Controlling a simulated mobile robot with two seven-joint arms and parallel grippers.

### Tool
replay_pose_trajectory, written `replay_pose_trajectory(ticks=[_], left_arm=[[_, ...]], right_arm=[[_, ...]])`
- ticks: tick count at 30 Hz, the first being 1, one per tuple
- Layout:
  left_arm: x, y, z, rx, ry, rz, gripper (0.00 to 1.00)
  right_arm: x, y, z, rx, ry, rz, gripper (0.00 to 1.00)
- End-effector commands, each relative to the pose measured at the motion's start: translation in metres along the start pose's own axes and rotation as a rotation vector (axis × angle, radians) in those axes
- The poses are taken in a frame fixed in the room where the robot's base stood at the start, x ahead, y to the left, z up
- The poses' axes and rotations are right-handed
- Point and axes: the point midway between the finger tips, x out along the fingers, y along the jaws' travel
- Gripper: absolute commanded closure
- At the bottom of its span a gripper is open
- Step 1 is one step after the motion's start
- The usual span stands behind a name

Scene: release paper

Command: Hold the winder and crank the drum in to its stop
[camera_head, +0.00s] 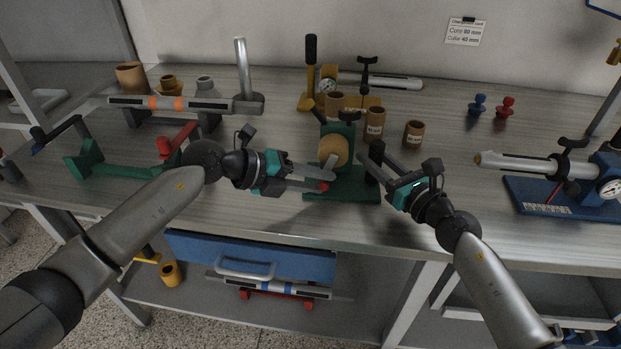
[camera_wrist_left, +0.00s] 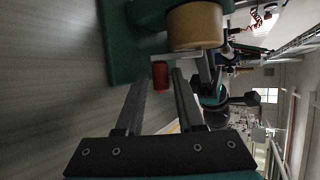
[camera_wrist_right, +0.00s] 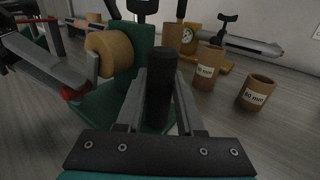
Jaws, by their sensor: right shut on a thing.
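The winder (camera_head: 342,185) is a green stand on the bench with a tan drum (camera_head: 333,150) on its side. The drum also shows in the left wrist view (camera_wrist_left: 194,25) and the right wrist view (camera_wrist_right: 107,53). My right gripper (camera_head: 371,160) is shut on the winder's upright black grip (camera_wrist_right: 158,88). A red knob (camera_wrist_left: 160,75) sits low beside the drum, at the winder's left side. My left gripper (camera_head: 328,180) is open, its two fingers on either side of the knob with gaps visible.
Several brown cores (camera_head: 414,134) stand behind the winder. A yellow stand (camera_head: 308,98) is at the back. A green stand (camera_head: 92,165) and a grey shaft rig (camera_head: 190,104) are at left. A blue gauge rig (camera_head: 560,200) is at right.

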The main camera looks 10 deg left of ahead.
Motion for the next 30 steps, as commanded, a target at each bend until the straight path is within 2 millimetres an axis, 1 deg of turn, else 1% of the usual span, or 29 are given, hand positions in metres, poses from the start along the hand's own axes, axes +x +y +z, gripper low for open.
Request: replay_pose_trajectory(ticks=[5, 8, 15, 18, 21, 24, 30], left_arm=[[-0.013, 0.001, 0.001, 0.001, -0.002, 0.001, 0.63], [-0.029, 0.001, 0.0, 0.001, -0.001, 0.004, 0.63], [-0.075, 0.002, 0.0, 0.002, -0.001, 0.005, 0.63], [-0.092, 0.002, 0.0, 0.001, -0.002, 0.005, 0.63], [-0.105, 0.001, 0.0, -0.001, -0.001, 0.004, 0.63], [-0.114, 0.001, 0.0, 0.0, -0.001, 0.002, 0.63], [-0.121, 0.0, 0.0, 0.001, -0.001, 0.001, 0.63]], right_arm=[[-0.001, -0.001, -0.001, -0.001, 0.003, -0.002, 1.0], [-0.001, -0.001, -0.001, -0.001, 0.003, -0.002, 1.0], [-0.001, -0.001, -0.001, -0.001, 0.003, -0.002, 1.0], [-0.001, -0.001, -0.001, -0.001, 0.003, -0.002, 1.0], [-0.001, -0.001, -0.001, -0.001, 0.002, -0.002, 1.0], [-0.001, -0.001, -0.001, -0.001, 0.002, -0.002, 1.0], [-0.001, -0.001, -0.001, -0.001, 0.002, -0.002, 1.0]])
